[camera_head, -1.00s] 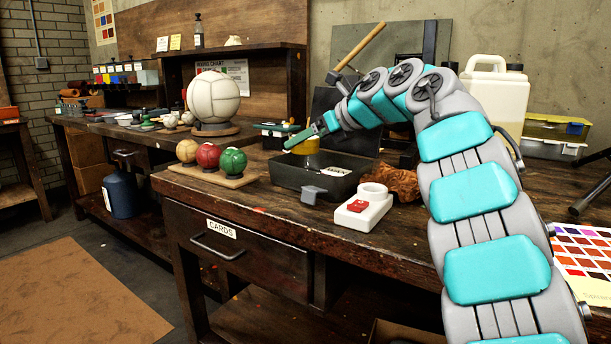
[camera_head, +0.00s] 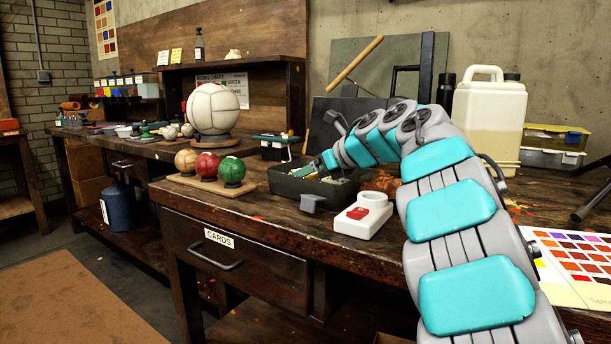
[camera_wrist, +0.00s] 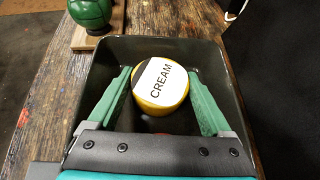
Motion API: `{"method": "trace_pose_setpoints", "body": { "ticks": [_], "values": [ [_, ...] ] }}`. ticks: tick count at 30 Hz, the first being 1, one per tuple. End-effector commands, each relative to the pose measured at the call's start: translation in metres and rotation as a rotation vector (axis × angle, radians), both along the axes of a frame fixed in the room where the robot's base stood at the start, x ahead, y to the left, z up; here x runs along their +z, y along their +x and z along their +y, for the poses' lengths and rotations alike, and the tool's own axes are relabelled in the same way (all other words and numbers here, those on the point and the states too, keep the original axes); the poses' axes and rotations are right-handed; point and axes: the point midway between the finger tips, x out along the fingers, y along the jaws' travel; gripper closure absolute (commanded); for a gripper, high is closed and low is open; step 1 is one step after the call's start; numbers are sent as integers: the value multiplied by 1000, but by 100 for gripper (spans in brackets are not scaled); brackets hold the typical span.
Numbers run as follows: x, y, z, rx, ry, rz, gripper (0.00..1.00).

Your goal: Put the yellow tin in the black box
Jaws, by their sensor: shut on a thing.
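The yellow tin (camera_wrist: 161,86) has a white lid label reading "CREAM" and sits between the green fingers of my gripper (camera_wrist: 159,75) in the wrist view. My gripper is shut on it. The tin is down within the walls of the black box (camera_wrist: 215,62); whether it touches the floor of the box I cannot tell. In the head view, the open black box (camera_head: 288,187) stands on the workbench and my gripper (camera_head: 304,171) reaches into it from the right. The tin is hidden there by the box wall and my gripper.
A wooden stand with yellowish, red (camera_head: 207,165) and green (camera_head: 232,171) balls is left of the box. A white holder with a red block (camera_head: 362,218) stands to its front right. A large canister (camera_head: 490,115) stands behind my arm.

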Motion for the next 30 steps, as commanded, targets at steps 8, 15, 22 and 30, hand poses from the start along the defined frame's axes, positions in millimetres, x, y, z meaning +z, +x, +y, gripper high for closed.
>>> {"method": "trace_pose_setpoints", "body": {
  "ticks": [8,15,22,30],
  "values": [
    [-3,0,0,-1,0,0,6],
    [-3,0,0,0,0,1,0],
    [5,-5,-7,-3,-1,-1,0],
    [31,-36,-44,-6,0,-3,0]
  ]
}}
